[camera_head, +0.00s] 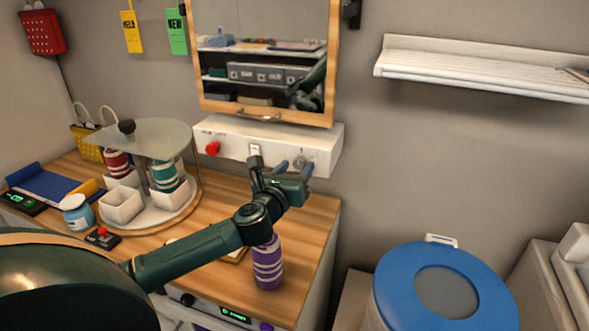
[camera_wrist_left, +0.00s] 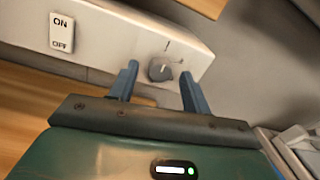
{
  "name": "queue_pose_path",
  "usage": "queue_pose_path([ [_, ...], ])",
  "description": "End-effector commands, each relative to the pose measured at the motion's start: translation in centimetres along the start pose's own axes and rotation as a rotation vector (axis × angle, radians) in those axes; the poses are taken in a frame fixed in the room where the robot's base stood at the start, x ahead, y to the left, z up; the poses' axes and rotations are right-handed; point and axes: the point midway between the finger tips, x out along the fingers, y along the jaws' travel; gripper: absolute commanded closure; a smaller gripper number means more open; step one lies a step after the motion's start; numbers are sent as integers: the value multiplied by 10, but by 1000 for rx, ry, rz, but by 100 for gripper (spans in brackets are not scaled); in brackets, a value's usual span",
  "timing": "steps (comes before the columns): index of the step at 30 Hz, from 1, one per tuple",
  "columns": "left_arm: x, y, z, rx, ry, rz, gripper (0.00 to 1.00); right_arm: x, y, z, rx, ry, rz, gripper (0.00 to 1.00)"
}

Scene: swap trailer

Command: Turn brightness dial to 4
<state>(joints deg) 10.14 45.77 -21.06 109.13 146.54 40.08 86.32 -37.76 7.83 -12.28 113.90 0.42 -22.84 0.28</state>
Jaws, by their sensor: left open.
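The brightness dial (camera_wrist_left: 160,68) is a small dark grey knob on the front of the white box under the mirror. Tick marks surround it, but I cannot read numbers. It also shows in the head view (camera_head: 299,163), small, at the box's right end. My left gripper (camera_head: 291,166) is open in front of the dial. In the left wrist view its two blue fingers (camera_wrist_left: 158,82) stand on either side of the dial, and I see no clear contact. An ON/OFF switch (camera_wrist_left: 62,33) is on the same face to the left. My right gripper is not in view.
The white box (camera_head: 325,150) also bears a red knob (camera_head: 213,148) at its left. Below, the wooden counter (camera_head: 312,218) holds a purple striped bottle (camera_head: 267,264) and a round carousel (camera_head: 150,216) with cups. A blue-lidded bin (camera_head: 395,290) stands right of the counter.

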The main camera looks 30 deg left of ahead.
Motion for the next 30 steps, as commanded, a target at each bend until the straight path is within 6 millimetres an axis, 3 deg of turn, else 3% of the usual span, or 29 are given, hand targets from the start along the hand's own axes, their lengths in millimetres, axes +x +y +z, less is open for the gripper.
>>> queue_pose_path([
  [7, 1, 0, 0, 0, 0, 0, 52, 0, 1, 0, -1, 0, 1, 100],
  [23, 0, 0, 0, 0, 0, 0, 95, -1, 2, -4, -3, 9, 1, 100],
  [30, 0, 0, 1, 17, 1, 0, 96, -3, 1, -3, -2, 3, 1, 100],
])
